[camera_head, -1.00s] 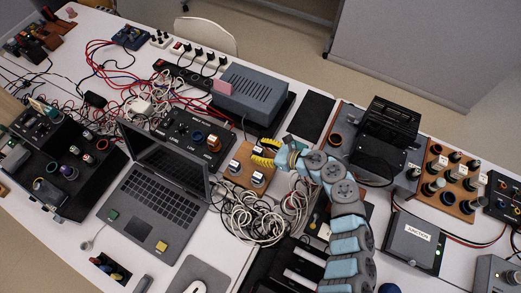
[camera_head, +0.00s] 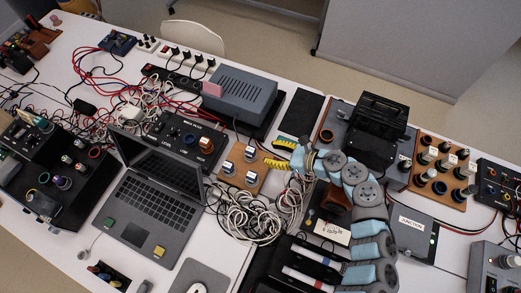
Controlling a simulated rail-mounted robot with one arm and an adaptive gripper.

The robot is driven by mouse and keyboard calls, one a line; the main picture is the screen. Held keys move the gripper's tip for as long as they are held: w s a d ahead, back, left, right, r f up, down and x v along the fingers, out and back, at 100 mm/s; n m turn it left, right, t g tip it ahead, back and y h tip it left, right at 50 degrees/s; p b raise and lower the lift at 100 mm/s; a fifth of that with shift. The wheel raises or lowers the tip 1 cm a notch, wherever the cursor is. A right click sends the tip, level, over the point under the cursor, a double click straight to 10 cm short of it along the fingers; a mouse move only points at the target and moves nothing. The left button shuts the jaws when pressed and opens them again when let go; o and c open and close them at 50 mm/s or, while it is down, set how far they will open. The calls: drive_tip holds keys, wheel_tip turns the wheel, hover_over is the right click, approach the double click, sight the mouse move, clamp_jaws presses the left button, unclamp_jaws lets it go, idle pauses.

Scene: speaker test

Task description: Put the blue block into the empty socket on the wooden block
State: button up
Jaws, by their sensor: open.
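A small wooden block (camera_head: 238,185) lies near the middle of the table, right of the laptop, with several dark, white-topped pieces standing on it. I cannot clearly pick out a blue block. A larger wooden panel (camera_head: 424,190) with several dark and light cylinders stands at the right.
An open laptop (camera_head: 150,210) stands left of the small wooden block. A grey-blue speaker box (camera_head: 240,95) is behind it. White cables (camera_head: 250,220) are heaped in front.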

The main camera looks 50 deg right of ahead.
drive_tip(key=shift+v, duration=2)
drive_tip(key=shift+a, duration=0.1)
